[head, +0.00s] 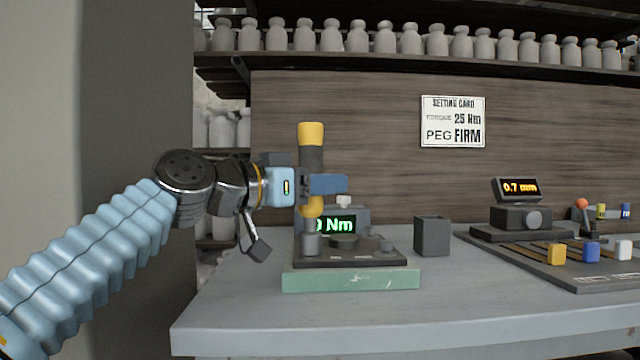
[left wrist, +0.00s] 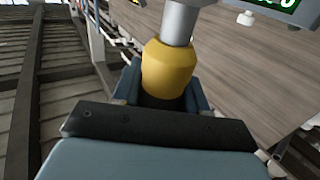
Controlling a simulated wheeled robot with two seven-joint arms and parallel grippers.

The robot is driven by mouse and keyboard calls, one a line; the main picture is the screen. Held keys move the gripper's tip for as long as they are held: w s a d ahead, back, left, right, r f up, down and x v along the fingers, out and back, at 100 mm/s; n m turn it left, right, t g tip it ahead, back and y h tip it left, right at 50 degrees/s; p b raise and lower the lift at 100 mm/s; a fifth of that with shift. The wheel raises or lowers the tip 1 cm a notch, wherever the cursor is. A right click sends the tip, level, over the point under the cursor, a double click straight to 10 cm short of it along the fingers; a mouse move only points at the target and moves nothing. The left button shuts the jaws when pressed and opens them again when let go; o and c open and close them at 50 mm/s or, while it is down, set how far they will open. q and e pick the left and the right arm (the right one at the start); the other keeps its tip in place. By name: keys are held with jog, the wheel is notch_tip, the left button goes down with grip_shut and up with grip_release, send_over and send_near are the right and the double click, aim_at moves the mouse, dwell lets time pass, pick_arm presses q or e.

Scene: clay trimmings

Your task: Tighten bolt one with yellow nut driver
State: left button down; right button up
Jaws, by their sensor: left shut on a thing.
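My left gripper (head: 318,184) is shut on the yellow nut driver (head: 311,134), which has a dark grip, a yellow cap and a lower yellow collar. The driver stands upright over the left part of the fixture (head: 400,261), a dark plate on a green base. Its grey socket end (head: 310,243) is low over the plate; I cannot tell whether it sits on a bolt. The yellow collar (left wrist: 168,70) and grey shaft also show in the left wrist view. A green display (head: 336,225) reading "Nm" is partly hidden behind the driver. My right gripper is not in view.
A dark open box (head: 432,236) stands right of the fixture. A 0.7 mm display (head: 519,188) and a dark board (head: 560,272) with yellow, blue and white blocks are further right. A setting card (head: 453,121) reads torque 25 Nm, peg firm. The front tabletop is clear.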

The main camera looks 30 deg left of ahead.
aim_at(320, 146)
pick_arm(q)
jog(key=shift+f+b, duration=0.15)
jog(key=shift+b, duration=0.25)
dwell(0.9)
jog(key=shift+f, duration=0.3)
dwell(2.4)
jog(key=shift+r, duration=0.15)
notch_tip(320, 146, up, 6)
jog(key=p, duration=0.5)
jog(key=shift+r, duration=0.15)
